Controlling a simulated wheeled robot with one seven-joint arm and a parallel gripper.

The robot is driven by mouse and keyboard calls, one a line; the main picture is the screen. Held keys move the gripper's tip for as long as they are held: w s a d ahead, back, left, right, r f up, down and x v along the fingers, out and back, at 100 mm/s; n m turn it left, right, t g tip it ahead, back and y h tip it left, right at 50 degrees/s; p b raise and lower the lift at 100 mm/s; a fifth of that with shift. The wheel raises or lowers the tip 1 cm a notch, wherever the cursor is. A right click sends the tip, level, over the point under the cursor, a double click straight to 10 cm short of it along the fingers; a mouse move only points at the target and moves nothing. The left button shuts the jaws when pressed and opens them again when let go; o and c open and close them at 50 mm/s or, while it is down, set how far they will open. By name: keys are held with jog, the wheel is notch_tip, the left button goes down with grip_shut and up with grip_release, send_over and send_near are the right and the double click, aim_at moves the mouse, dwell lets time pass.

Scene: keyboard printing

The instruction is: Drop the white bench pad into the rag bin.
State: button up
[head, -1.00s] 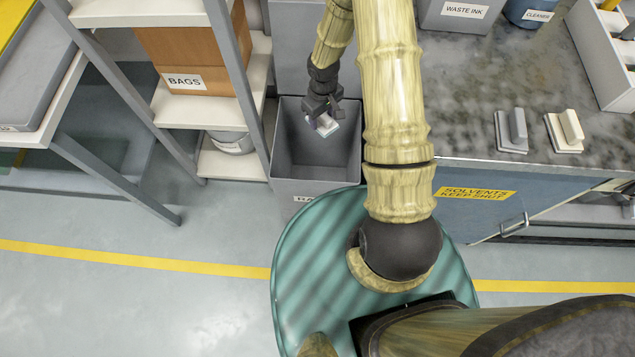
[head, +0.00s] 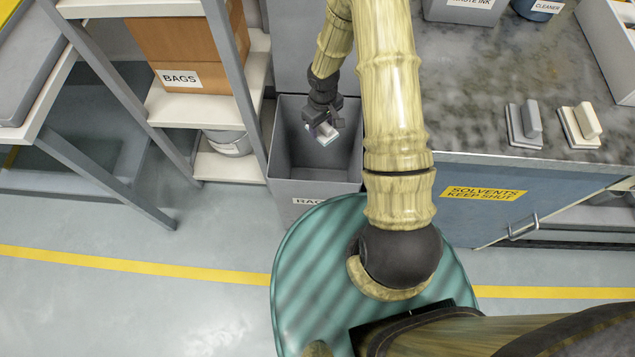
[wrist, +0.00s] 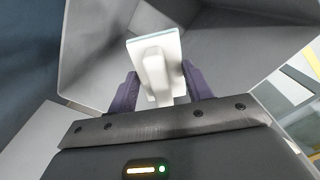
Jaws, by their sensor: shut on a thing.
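The white bench pad (wrist: 155,62) is a flat pale block with a raised grip and a thin teal edge. My gripper (wrist: 160,88) is shut on its raised grip, one dark finger on each side. In the head view the pad (head: 327,138) hangs below my gripper (head: 323,122), over the mouth of the rag bin. The rag bin (head: 315,188) is an open grey box with a partly hidden label, and it looks empty inside. Its grey walls (wrist: 95,50) surround the pad in the wrist view.
A shelf unit with a BAGS box (head: 180,77) stands just left of the bin. Right of it is the solvents cabinet (head: 480,195), topped by a bench with a grey pad (head: 525,125), another pale pad (head: 580,127), and a waste ink container (head: 465,8).

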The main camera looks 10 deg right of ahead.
jog(key=shift+f, duration=0.45)
jog(key=o, duration=1)
jog(key=shift+o, duration=0.2)
jog(key=shift+r, duration=0.1)
notch_tip(320, 180, up, 17)
jog(key=p, duration=0.3)
jog(key=shift+r+p, duration=0.15)
jog(key=shift+p, duration=0.2)
jog(key=shift+r, duration=0.1)
